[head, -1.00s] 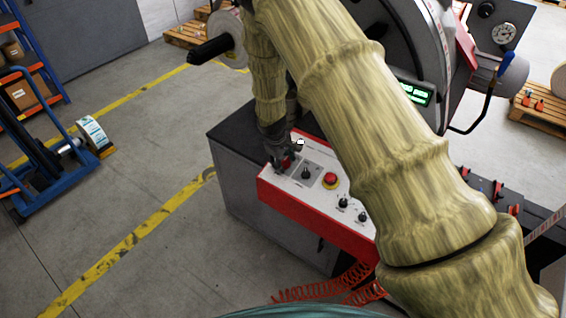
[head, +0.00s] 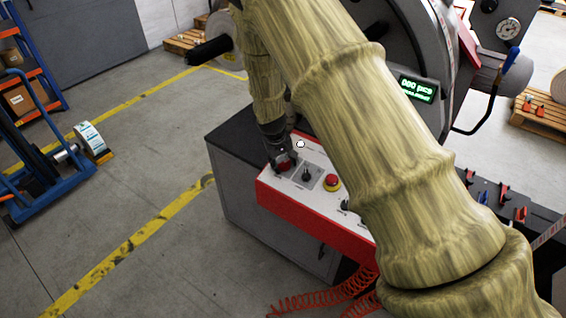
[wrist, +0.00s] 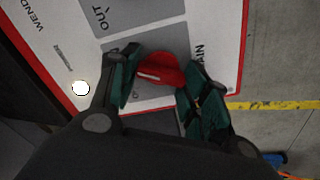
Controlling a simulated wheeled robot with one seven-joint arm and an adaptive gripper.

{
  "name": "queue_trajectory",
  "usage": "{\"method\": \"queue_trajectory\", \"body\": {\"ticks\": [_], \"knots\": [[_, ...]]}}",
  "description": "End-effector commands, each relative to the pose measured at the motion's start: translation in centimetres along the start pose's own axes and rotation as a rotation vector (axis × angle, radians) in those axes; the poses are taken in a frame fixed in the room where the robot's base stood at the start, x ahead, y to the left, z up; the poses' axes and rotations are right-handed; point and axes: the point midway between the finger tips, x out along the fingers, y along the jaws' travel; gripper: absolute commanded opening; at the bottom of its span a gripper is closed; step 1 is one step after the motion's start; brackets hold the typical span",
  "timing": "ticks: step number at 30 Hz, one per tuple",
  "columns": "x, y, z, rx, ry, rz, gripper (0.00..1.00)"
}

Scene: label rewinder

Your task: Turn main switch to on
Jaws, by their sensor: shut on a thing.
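The main switch is a red knob (wrist: 160,70) on a grey plate, with a partly hidden "MAIN" label beside it in the wrist view. My gripper (wrist: 162,88) has its two green-padded fingers on either side of the knob and is shut on it. In the head view my gripper (head: 281,160) reaches down to the far left end of the control panel (head: 330,215), and the red knob (head: 286,166) shows partly at the fingertips. The fingers hide some of the switch markings, so I cannot read its position.
A black rotary knob (head: 306,175) and a red emergency button (head: 331,183) sit right of the switch. A white round button (head: 300,144) is just behind. A green display (head: 417,89) is lit on the machine. Open floor lies left of the cabinet (head: 240,192).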

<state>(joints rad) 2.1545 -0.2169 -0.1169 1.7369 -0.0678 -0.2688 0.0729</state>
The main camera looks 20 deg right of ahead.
Motion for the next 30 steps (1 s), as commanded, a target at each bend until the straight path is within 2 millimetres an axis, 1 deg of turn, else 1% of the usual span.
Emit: {"method": "queue_trajectory", "body": {"ticks": [7,8,9,11,23,26,30], "knots": [[-0.2,0.1,-0.1,0.002,0.002,0.001,0.22],[-0.2,0.1,-0.1,0.002,0.002,0.001,0.5],[-0.2,0.1,-0.1,0.001,0.002,0.001,0.57],[-0.2,0.1,-0.1,0.001,0.002,0.001,0.68],[-0.3,0.0,-0.1,0.0,0.001,0.0,0.68],[-1.1,0.1,-0.1,0.0,0.002,0.0,0.68],[-2.9,0.1,-0.1,0.0,0.002,0.0,0.68]]}}
